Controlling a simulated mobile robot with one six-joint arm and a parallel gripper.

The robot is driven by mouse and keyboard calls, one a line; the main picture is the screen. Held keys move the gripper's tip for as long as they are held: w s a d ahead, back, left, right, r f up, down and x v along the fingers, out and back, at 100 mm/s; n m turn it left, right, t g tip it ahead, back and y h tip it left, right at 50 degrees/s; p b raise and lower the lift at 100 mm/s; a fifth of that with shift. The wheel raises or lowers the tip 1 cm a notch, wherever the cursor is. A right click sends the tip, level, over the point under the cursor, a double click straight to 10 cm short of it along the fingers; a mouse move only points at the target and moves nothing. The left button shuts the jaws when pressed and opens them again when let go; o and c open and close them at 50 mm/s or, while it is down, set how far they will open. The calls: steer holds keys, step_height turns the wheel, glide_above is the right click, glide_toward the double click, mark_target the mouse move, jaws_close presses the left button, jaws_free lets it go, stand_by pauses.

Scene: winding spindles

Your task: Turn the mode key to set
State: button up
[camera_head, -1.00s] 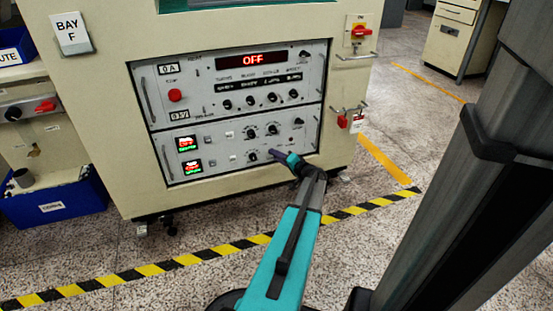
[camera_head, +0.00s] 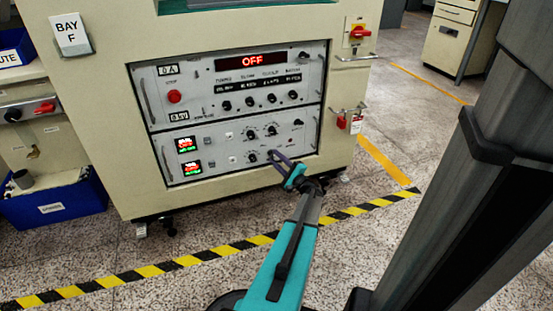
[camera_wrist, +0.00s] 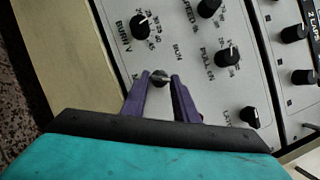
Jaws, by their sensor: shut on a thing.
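The mode key (camera_wrist: 160,77) is a small metal key in the lower grey panel, seen in the wrist view between the tips of my purple fingers. My gripper (camera_wrist: 160,80) is shut on it. Letters reading RUN are printed on the panel above the key; the rest of its label is partly hidden by my fingers. In the head view my gripper (camera_head: 272,156) reaches the lower panel (camera_head: 215,172) near its bottom edge. The key is too small there to tell its angle.
Black knobs (camera_wrist: 227,56) sit close to the key on the panel. The upper panel display (camera_head: 252,60) reads OFF. A red button (camera_head: 174,97) is on the upper panel. A metal handle (camera_head: 166,162) stands at the lower panel's left. Striped tape (camera_head: 190,257) marks the floor.

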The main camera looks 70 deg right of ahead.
steer(key=shift+f+m+h+p, duration=0.15)
steer(key=shift+m+h+p, duration=0.55)
steer(key=shift+m, duration=1.4)
steer(key=o, duration=1.1)
steer(key=shift+c, duration=0.2)
steer(key=shift+a, duration=0.1)
steer(key=p+v, duration=0.3)
steer(key=v, duration=1)
steer(key=shift+s+f+p, duration=0.2)
steer(key=shift+f+p, duration=0.1)
steer(key=shift+w+a, duration=0.1)
steer(key=shift+a, duration=0.05)
